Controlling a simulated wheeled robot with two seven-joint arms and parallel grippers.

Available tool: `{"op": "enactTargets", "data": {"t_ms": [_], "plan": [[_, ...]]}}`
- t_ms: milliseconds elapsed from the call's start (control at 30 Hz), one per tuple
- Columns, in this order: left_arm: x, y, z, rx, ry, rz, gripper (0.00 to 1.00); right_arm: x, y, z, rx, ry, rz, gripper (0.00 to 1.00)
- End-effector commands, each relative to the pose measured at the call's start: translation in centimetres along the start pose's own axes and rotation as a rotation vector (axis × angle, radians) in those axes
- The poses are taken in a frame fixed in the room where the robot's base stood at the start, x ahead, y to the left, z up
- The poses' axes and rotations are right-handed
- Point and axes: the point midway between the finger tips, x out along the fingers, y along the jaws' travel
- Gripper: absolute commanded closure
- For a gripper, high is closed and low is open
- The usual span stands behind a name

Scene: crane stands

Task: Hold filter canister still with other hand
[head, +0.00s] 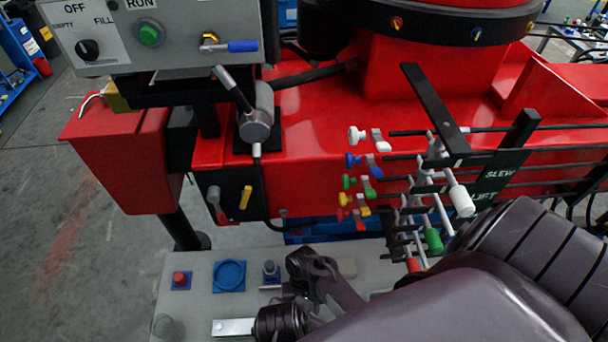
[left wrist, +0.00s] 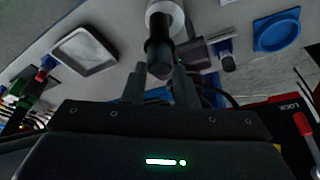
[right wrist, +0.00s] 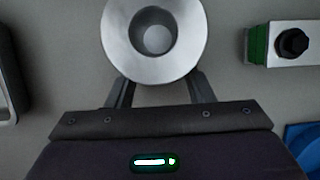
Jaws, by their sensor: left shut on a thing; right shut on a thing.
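In the right wrist view, a silver round canister (right wrist: 117,40) with a hollow centre and a paler disc inside sits between the fingertips of my right gripper (right wrist: 155,84), which is shut on it. I take it for the filter canister. In the left wrist view, my left gripper (left wrist: 160,78) is shut on a dark cylindrical piece (left wrist: 159,55) with a pale round collar above it. I cannot tell whether this piece joins the canister. In the head view, my dark arm links hide both held things and the fingertips.
A grey bench (head: 200,300) carries a blue round dish (head: 229,275), a red button (head: 179,278) and a peg on a blue base (head: 270,270). A pale tray (left wrist: 82,50) lies nearby. Valve levers (head: 440,190) and the red crane body (head: 320,125) stand behind.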

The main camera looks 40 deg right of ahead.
Motion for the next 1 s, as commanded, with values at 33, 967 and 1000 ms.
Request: {"op": "enactTargets", "data": {"t_ms": [33, 967, 1000], "plan": [[-0.78, -0.58, -1.26, -0.001, 0.036, -0.016, 1.0, 0.63, -0.13, 0.82, -0.005, -0.017, 0.002, 0.83], [-0.65, -0.41, -0.61, -0.004, 0.018, -0.01, 0.49, 0.25, 0.07, 0.29, -0.002, -0.007, 0.003, 0.84], [-0.86, -0.43, -0.63, -0.003, 0.019, -0.011, 0.49, 0.24, 0.07, 0.28, -0.002, -0.007, 0.003, 0.84]]}}
